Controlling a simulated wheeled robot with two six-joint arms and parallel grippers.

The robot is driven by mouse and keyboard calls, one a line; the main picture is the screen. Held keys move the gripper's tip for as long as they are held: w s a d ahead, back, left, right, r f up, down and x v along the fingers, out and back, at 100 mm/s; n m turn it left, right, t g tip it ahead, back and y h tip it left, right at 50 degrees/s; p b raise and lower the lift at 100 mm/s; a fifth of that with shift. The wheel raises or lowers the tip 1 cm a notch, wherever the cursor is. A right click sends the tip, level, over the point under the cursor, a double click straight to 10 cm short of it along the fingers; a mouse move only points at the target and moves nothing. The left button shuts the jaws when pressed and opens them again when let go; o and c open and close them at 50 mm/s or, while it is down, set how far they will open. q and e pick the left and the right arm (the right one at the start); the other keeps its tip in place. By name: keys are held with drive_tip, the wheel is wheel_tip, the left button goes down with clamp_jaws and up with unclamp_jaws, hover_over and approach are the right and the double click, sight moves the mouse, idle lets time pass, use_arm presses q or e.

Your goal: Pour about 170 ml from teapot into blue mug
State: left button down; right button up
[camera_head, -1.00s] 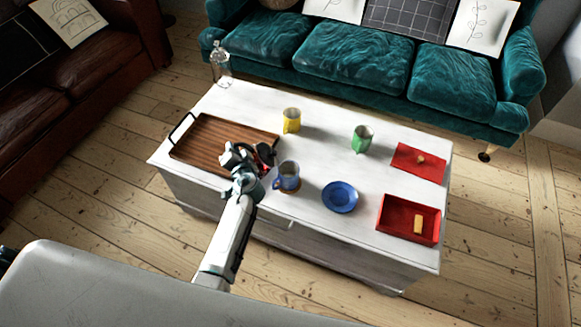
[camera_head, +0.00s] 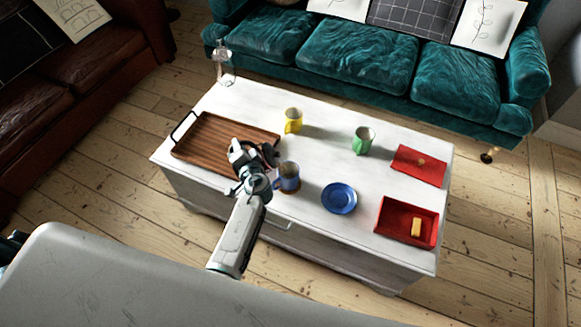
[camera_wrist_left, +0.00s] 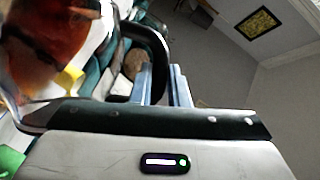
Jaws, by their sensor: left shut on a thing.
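The blue mug (camera_head: 290,180) stands on a brown coaster near the front edge of the white table. My left gripper (camera_head: 252,158) is just left of it, above the table. It is shut on the teapot (camera_head: 270,151), which is mostly hidden behind the gripper in the head view. In the left wrist view the teapot (camera_wrist_left: 45,40) is a glossy red-brown body with a black handle, and the fingers (camera_wrist_left: 162,82) are at that handle. The teapot looks tilted; its spout and any stream cannot be made out. My right gripper is not in view.
A wooden tray (camera_head: 207,143) lies at the left of the table (camera_head: 310,220). A yellow mug (camera_head: 293,121) and a green mug (camera_head: 363,141) stand behind. A blue saucer (camera_head: 339,198), red box (camera_head: 405,222) and red mat (camera_head: 418,166) are right. A glass bottle (camera_head: 223,68) stands at the far left corner.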

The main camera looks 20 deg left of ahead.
use_arm(q)
drive_tip(key=shift+r, duration=0.15)
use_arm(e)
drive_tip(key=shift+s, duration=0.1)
use_arm(q)
drive_tip(key=shift+w+d+r+p, duration=0.15)
drive_tip(key=shift+d+r+p, duration=0.15)
drive_tip(key=shift+p, duration=0.1)
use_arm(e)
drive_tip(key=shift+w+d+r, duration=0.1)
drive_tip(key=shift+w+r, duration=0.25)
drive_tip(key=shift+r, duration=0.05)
use_arm(q)
drive_tip(key=shift+d+m, duration=0.15)
drive_tip(key=shift+m, duration=0.15)
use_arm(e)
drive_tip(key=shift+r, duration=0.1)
